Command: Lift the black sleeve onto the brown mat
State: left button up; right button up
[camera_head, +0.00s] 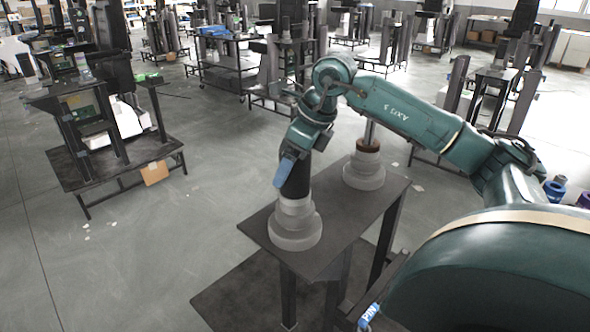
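The black sleeve (295,185) stands upright on the left stepped grey pedestal (295,229) on the dark table. My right arm comes in from the right, and its gripper (288,171) points down at the sleeve's upper part. A blue finger part shows against the sleeve's left side. The other finger is hidden, so I cannot tell whether the gripper is closed on it. The brown mat (368,146) lies on top of the right stepped grey pedestal (364,174), with a thin grey upright piece above it. My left gripper is not in view.
My green arm passes above the right pedestal. A cluttered workbench (110,165) stands at the left. Grey floor (200,225) is open between them.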

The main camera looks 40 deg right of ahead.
jog(key=shift+r, duration=0.1)
jog(key=c, duration=1.1)
jog(key=shift+r, duration=0.1)
jog(key=shift+c, duration=0.2)
notch_tip(320, 180, up, 18)
jog(key=p, duration=0.3)
